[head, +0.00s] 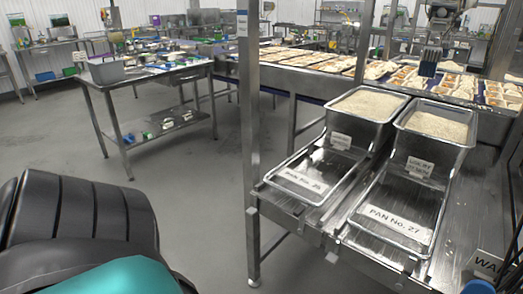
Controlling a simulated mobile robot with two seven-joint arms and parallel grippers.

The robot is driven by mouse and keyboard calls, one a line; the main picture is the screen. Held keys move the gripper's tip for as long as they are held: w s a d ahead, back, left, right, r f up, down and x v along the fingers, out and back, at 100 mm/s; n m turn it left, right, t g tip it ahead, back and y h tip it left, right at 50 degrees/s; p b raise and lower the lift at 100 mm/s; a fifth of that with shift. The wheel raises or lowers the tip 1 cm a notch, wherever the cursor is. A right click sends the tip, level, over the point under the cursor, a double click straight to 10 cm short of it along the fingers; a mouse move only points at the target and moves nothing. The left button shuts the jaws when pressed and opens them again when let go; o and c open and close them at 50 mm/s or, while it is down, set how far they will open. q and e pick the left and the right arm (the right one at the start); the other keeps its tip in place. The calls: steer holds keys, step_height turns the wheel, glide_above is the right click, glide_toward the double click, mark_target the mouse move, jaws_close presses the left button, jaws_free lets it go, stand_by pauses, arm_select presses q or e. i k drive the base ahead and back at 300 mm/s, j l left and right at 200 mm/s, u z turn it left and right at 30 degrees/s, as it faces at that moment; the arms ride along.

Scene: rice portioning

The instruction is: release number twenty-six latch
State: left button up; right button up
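Two metal bins filled with rice stand side by side on a steel stand at the right. The left bin (341,126) has a small white tag (340,141) on its front, too small to read surely. In front of it lies a shallow metal pan (317,168) with a blurred label (301,181) that seems to read pan 26. The right bin (440,146) has a similar tag (419,168). Its pan (404,211) is labelled PAN No. 27. I cannot make out a separate latch. Neither of my grippers is in view.
A steel post (249,130) stands left of the pans. A conveyor (320,67) with several food trays runs behind the bins. A dark blue bristled object (429,62) hangs behind the right bin. A side table (150,75) stands at the left. The grey floor (195,185) between is clear.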

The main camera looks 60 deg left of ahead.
mark_target(301, 211)
steer(key=u, duration=1.35)
